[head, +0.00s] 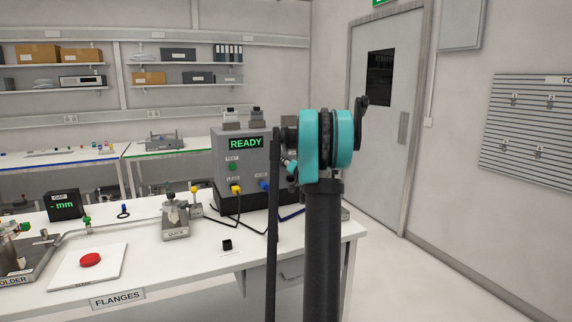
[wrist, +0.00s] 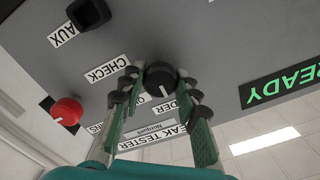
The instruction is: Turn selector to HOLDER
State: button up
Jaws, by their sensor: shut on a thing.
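The selector (wrist: 160,76) is a dark round knob on the grey face of the leak tester. My gripper (wrist: 161,88) is shut on it, one green-padded finger on each side. A short white mark on the knob shows on its lower side in the wrist view, facing the partly hidden HOLDER label (wrist: 165,109). The CHECK label (wrist: 108,68) is to the knob's left. In the head view the leak tester (head: 226,150) stands on the bench with a green READY display (head: 246,143); my arm hides the selector and gripper there.
A red knob (wrist: 67,111) and a black AUX part (wrist: 88,13) are on the same face, left of my fingers. The bench (head: 200,268) holds a QUICK fixture (head: 175,225), a small black piece (head: 227,245) and a red disc (head: 91,260). Cables run beside the tester.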

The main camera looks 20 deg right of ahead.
jog(key=o, duration=1.2)
jog(key=shift+s, duration=0.15)
jog(key=s, duration=1.1)
jog(key=shift+s+d, duration=0.2)
jog(key=shift+s, duration=0.2)
